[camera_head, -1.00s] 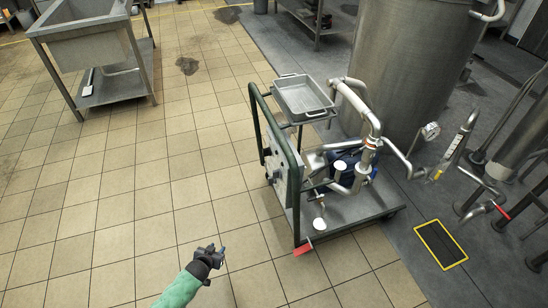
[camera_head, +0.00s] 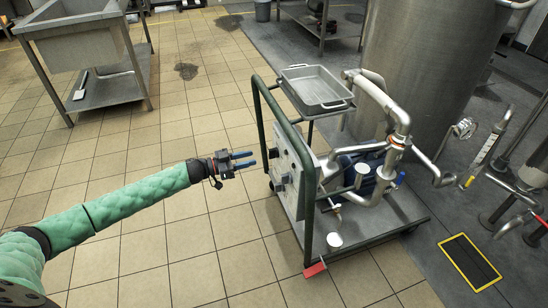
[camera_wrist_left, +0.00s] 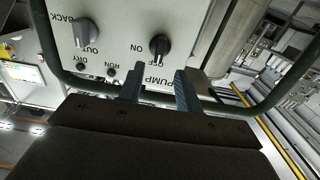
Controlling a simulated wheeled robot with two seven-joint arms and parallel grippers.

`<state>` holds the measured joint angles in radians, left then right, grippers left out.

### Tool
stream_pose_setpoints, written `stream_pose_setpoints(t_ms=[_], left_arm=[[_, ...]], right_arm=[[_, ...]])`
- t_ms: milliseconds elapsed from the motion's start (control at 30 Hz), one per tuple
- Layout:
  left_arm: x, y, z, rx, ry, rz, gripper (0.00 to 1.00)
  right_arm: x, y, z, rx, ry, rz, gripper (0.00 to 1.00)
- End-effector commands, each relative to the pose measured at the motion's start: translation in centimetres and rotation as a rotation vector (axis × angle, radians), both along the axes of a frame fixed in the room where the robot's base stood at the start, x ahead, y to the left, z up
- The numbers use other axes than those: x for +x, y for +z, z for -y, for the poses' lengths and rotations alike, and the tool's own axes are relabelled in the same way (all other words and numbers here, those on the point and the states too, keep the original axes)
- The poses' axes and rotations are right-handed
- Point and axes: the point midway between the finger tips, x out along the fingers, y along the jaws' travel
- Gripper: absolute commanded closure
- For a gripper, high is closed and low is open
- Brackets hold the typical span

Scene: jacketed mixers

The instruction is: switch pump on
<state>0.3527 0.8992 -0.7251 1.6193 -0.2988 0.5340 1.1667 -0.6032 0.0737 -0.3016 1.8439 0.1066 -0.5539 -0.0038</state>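The pump cart's grey control panel (camera_head: 290,160) faces left, toward my left gripper. In the left wrist view the panel (camera_wrist_left: 120,25) shows close up, with a black rotary knob (camera_wrist_left: 159,45) by the ON and PUMP lettering. My right gripper is not in view.
A green cart handle (camera_head: 262,110) frames the panel. A grey tray (camera_head: 315,90) sits above the cart, with steel pipes (camera_head: 395,120) behind. A second, grey knob (camera_wrist_left: 86,32) is beside the pump knob. A big tank (camera_head: 430,70) stands behind. The tiled floor left of the cart is free.

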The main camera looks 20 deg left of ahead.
Motion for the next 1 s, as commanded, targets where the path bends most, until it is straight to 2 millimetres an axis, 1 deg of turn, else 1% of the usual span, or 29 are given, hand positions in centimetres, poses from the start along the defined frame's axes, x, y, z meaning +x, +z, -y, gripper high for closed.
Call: stream_pose_setpoints(t_ms=[167,400,600,733,967,1000], left_arm=[[0.8,0.1,1.3,-0.001,-0.004,0.001,0.65],[2.9,0.2,4.3,-0.002,-0.002,0.001,0.65],[4.0,0.1,5.9,-0.001,-0.003,0.001,0.65],[4.3,0.1,6.3,0.000,-0.002,0.000,0.65],[4.3,0.1,6.4,0.000,-0.001,0.000,0.65],[4.3,0.0,6.4,0.000,-0.001,0.000,0.67]], right_arm=[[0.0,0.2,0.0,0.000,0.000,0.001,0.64],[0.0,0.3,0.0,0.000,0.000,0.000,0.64],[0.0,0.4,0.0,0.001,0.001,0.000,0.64],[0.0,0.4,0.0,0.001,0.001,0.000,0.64],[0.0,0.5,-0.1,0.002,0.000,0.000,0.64],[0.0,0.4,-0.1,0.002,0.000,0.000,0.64]])
